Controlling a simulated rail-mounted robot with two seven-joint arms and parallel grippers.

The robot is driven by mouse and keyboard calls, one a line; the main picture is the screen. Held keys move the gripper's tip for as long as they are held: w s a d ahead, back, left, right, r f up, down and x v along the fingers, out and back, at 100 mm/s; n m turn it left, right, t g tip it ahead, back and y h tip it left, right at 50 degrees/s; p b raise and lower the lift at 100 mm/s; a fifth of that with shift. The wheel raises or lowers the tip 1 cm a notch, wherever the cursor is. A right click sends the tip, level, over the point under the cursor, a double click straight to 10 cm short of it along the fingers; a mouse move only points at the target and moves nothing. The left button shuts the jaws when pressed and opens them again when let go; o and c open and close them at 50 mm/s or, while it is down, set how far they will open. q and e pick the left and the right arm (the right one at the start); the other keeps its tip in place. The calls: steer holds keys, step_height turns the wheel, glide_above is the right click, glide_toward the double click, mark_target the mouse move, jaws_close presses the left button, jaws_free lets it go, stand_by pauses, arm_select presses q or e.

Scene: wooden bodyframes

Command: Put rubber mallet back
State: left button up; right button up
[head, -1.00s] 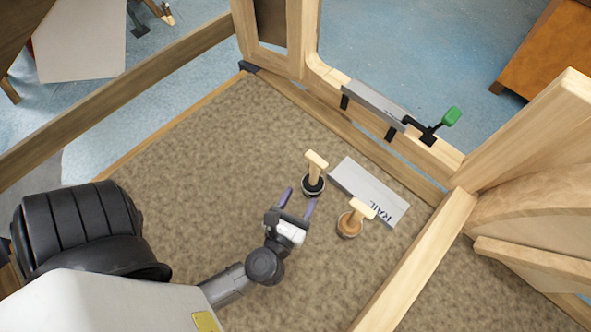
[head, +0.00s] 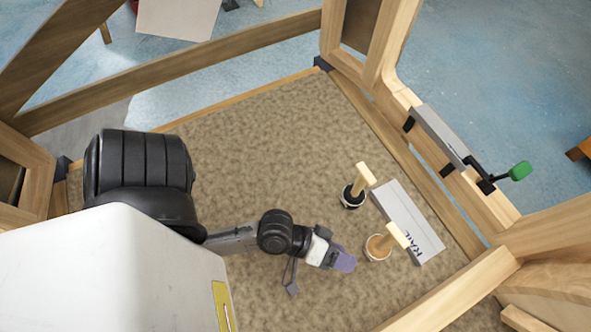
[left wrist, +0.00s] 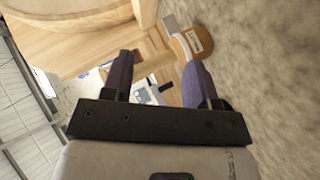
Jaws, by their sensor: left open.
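Two mallet-like tools with pale wooden tops stand on the brown carpeted floor in the head view. One has a dark, black-rimmed base (head: 351,199); the other has a tan round base (head: 378,248). I cannot tell for sure which is the rubber mallet. My left gripper (head: 343,260) is low over the carpet, just left of the tan one, its purple fingers pointing at it. In the left wrist view the gripper (left wrist: 160,63) is open with nothing gripped. A tan labelled piece (left wrist: 188,46) is just beyond one fingertip. My right gripper is not in view.
A grey plate marked RAIL (head: 412,222) lies right of the two tools. A wooden frame (head: 405,97) encloses the carpet; it carries a grey bar (head: 440,133) and a black clamp-like part with a green end (head: 519,171). The carpet's upper left is clear.

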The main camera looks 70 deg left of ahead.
arm_select(q)
steer(key=s+a+f+m+g+y, duration=0.1)
steer(key=m, duration=0.1)
steer(key=s+a+f+m+g+y, duration=0.1)
steer(key=a+f+m+g, duration=0.1)
steer(key=s+a+f+m+g+y, duration=0.1)
steer(key=s+a+f, duration=0.1)
steer(key=shift+a+f+m+g+y, duration=0.15)
steer(key=shift+a+m+g+y, duration=0.1)
steer(key=shift+m+g+y, duration=0.15)
steer(key=s+a+g+y, duration=0.1)
steer(key=a, duration=0.1)
steer(key=s+a+f+m+g+y, duration=0.1)
steer(key=s+a+m+y, duration=0.1)
steer(key=a, duration=0.1)
steer(key=shift+s+a+f+g, duration=0.25)
steer(key=shift+a+f+g, duration=0.05)
steer(key=shift+g, duration=0.1)
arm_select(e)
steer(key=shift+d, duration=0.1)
arm_select(q)
steer(key=shift+r, duration=0.15)
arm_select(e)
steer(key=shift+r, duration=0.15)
